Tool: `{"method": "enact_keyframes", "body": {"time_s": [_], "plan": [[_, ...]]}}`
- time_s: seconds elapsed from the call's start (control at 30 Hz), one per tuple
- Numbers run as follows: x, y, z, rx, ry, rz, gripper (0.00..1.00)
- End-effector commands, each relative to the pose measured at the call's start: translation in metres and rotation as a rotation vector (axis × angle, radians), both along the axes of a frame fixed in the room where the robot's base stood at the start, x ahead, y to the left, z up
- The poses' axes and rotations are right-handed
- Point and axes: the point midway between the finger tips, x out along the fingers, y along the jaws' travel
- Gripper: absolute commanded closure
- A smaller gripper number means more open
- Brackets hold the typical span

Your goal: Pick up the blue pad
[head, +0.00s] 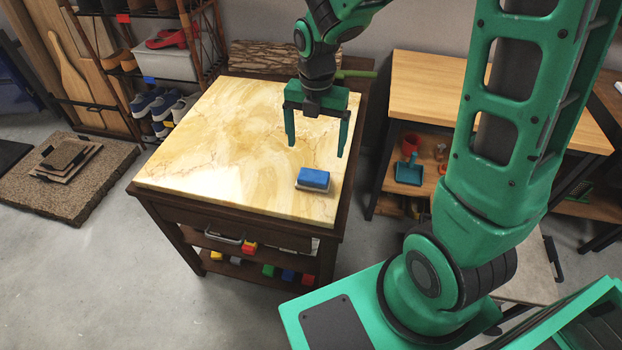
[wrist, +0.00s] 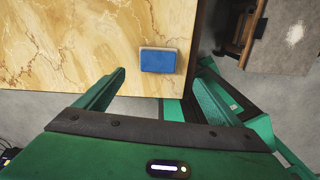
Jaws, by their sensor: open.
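The blue pad (head: 314,178) is a small block with a blue top on a pale base. It lies near the front right corner of the marble-topped table (head: 215,150). In the wrist view the blue pad (wrist: 160,60) lies flat near the table edge, beyond my fingertips. My gripper (head: 318,150) is open and empty.
The table top is otherwise clear. A wooden workbench (head: 430,85) stands to the right, with a gap between. A shoe rack (head: 150,70) stands at the back left. Several coloured blocks (head: 268,270) sit on the table's lower shelf. A log (head: 260,55) lies behind the table.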

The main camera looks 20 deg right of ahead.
Motion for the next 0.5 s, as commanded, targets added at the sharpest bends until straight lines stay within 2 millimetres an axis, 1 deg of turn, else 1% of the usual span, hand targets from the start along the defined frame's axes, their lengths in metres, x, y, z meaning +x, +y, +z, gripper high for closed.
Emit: {"method": "enact_keyframes", "body": {"time_s": [0.03,0.13,0.4,0.5], "plan": [[0.002,0.004,-0.002,0.003,0.001,0.038,0.12],[0.003,0.008,-0.01,0.007,0.004,0.081,0.12],[0.003,0.008,-0.047,0.006,0.005,0.087,0.12],[0.003,0.008,-0.057,0.005,0.004,0.086,0.12]]}}
